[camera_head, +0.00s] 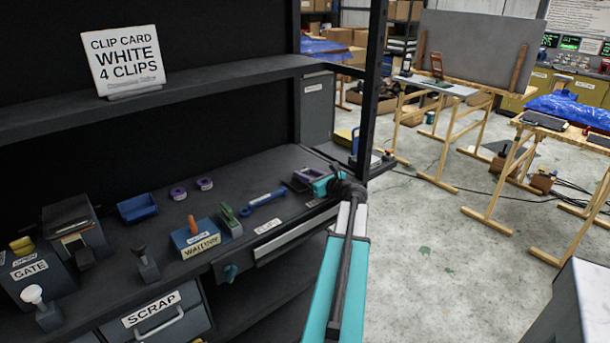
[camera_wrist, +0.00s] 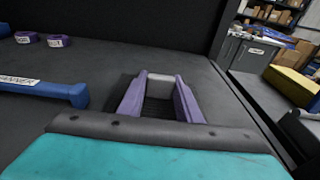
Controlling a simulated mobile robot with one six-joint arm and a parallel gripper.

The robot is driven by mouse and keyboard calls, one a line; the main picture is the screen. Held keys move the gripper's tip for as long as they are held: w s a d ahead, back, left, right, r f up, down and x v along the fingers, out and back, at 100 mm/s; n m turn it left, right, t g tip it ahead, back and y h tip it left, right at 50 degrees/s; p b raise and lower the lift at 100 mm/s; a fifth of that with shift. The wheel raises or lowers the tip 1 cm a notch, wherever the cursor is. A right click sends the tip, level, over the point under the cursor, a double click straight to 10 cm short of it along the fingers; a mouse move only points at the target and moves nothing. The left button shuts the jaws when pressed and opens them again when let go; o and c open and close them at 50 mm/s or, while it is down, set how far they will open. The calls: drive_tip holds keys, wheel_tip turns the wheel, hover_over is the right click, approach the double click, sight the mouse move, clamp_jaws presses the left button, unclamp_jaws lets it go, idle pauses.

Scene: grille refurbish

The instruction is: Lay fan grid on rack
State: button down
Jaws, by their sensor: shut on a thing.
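My gripper (camera_head: 308,177) is over the right end of the dark bench shelf. It has a teal body and purple fingers, also seen in the wrist view (camera_wrist: 161,88). It is shut on a small piece, which I take for the fan grid (camera_wrist: 158,104): a dark, ribbed patch shows between the fingers, with a light grey bar at the tips. Most of it is hidden by the fingers, and I cannot tell whether it touches the shelf. I cannot make out for sure which thing is the rack.
A blue tool (camera_head: 263,199) lies left of my gripper, with two purple rolls (camera_head: 204,183) and a blue tray (camera_head: 138,207) farther left. A labelled blue box (camera_head: 195,239) stands at the front. Wooden trestles stand beyond.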

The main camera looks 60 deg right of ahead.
drive_tip(key=shift+f, duration=0.5)
drive_tip(key=c, duration=1.3)
unclamp_jaws()
drive_tip(key=shift+a+f, duration=0.1)
drive_tip(key=shift+f, duration=0.05)
drive_tip(key=shift+r, duration=0.6)
drive_tip(key=b+v, duration=0.1)
drive_tip(key=v, duration=1.1)
drive_tip(key=shift+r, duration=0.1)
drive_tip(key=shift+s, duration=0.15)
